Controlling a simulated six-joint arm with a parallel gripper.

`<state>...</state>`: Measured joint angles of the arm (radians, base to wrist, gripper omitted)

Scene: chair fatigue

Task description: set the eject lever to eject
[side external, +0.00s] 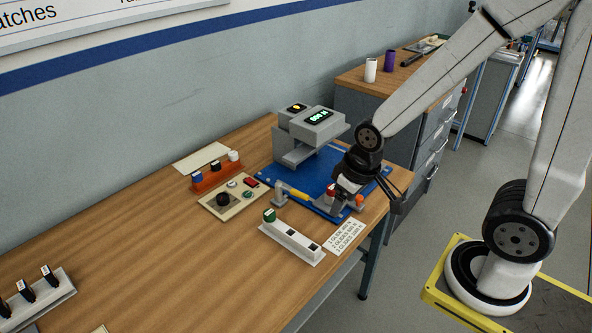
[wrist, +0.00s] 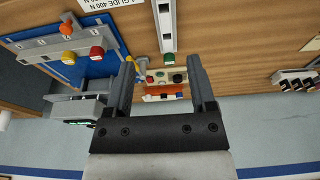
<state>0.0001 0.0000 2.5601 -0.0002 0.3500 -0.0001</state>
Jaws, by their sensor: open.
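The lever marked eject cannot be told for certain, because its labels are too small to read. On the blue plate (side external: 312,168) stands a grey bar (wrist: 42,43) carrying an orange knob (wrist: 67,27), a red knob (wrist: 96,53) and a yellow knob (wrist: 67,58). In the side view a yellow handle (side external: 294,192) lies at the plate's front left; the red knob (side external: 331,191) and orange knob (side external: 360,200) are further right. My gripper (wrist: 162,63) is open and empty. In the wrist view it is to the right of these knobs. In the side view my wrist hides part of the plate.
A grey machine with a green display (side external: 318,117) rises behind. A control box (side external: 229,198), orange rack (side external: 215,175), pale strip (side external: 292,243) with a green knob, and card (side external: 345,236) lie close by. The wooden table (side external: 150,235) is clear in the front middle.

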